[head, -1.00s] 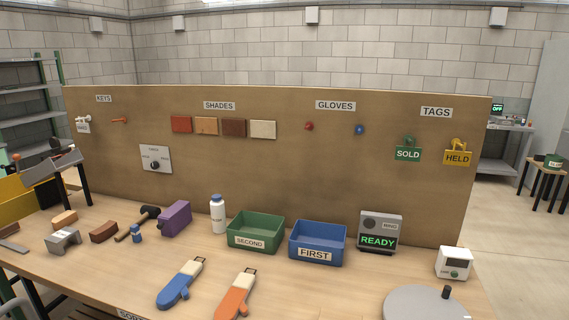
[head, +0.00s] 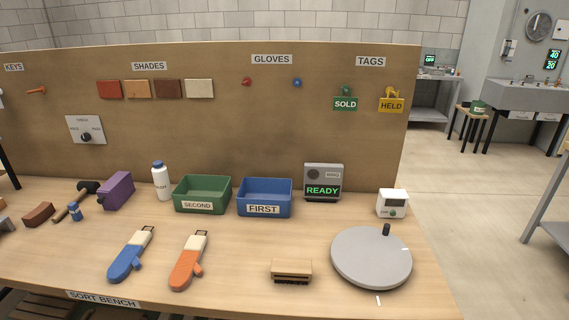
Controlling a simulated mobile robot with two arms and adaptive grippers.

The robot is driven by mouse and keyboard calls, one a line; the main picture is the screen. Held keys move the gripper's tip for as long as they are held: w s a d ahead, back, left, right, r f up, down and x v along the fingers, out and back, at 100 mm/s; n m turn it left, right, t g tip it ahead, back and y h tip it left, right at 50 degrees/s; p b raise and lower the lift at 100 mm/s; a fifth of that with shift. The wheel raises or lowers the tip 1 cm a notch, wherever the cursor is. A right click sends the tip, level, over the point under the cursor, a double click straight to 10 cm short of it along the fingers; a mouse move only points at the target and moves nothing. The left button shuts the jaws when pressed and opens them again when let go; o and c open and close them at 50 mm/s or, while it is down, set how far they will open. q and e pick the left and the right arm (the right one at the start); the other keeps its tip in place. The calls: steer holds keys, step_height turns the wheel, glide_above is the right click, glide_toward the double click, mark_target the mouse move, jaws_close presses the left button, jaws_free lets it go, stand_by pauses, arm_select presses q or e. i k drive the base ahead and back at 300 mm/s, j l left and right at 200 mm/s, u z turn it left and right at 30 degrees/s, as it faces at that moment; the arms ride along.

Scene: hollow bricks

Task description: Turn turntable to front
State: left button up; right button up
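The turntable (head: 371,258) is a round grey disc at the right end of the wooden bench. A dark upright knob (head: 386,230) stands near its far rim, a little right of centre. A small white mark lies on the disc's right edge, and another white mark (head: 379,300) is on the bench in front of the disc. The two marks are apart. Neither of my grippers shows in the head view.
A wooden brush (head: 291,271) lies left of the turntable. A white timer-like box (head: 392,203) stands behind it. The READY device (head: 323,182), blue FIRST bin (head: 264,197) and green SECOND bin (head: 203,194) stand along the board. Blue and orange mitts lie in front.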

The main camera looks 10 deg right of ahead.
mark_target(371, 258)
steer(key=i+l+z, duration=0.1)
steer(key=z, duration=0.3)
steer(key=i+z, duration=0.15)
steer(key=z, duration=0.2)
steer(key=i+z, duration=0.15)
steer(key=z, duration=0.25)
